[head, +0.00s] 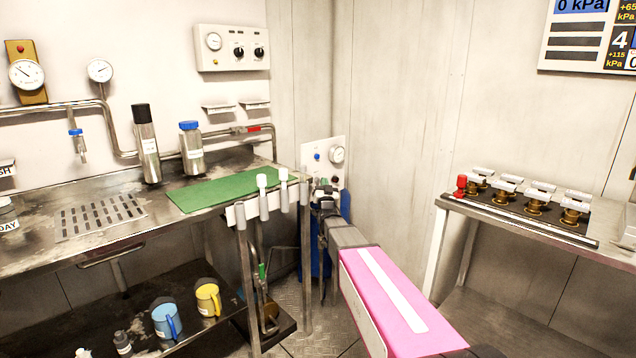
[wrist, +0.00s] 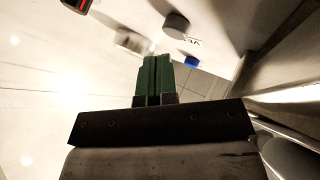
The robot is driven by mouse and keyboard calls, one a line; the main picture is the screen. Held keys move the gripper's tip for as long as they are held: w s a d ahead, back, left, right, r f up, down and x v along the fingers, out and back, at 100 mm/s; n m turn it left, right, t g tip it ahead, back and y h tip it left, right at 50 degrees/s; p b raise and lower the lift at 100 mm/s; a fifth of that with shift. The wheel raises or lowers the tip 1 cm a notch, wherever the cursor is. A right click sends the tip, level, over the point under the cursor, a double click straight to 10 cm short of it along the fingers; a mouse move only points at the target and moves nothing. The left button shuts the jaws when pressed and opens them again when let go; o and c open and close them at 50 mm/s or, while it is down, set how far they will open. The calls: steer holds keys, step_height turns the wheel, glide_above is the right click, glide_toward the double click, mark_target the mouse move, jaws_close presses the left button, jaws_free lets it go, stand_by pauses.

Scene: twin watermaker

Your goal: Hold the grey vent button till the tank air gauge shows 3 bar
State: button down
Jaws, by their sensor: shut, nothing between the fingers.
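A small white panel (head: 341,146) in the back corner carries a round gauge (head: 337,155), whose needle is too small to read. In the wrist view a grey round button (wrist: 176,25) stands out from a pale surface, beside a partly legible label (wrist: 193,42) that seems to begin "VE". My gripper (wrist: 153,60) is shut and empty, its green fingers together. The fingertips appear below and left of the grey button in the picture; I see no contact. In the head view my arm reaches to the panel, and its end hides the panel's lower part.
A blue knob (wrist: 192,62) and a pale blurred block (wrist: 130,40) lie close to the fingertips in the wrist view. A blue cylinder (head: 345,205) stands behind my arm. The bench with a green mat (head: 215,190) is left; a valve table (head: 480,212) is right.

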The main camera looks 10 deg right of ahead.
steer(key=shift+w, duration=0.1)
stand_by(0.3)
steer(key=shift+w+a, duration=0.25)
steer(key=shift+w, duration=0.05)
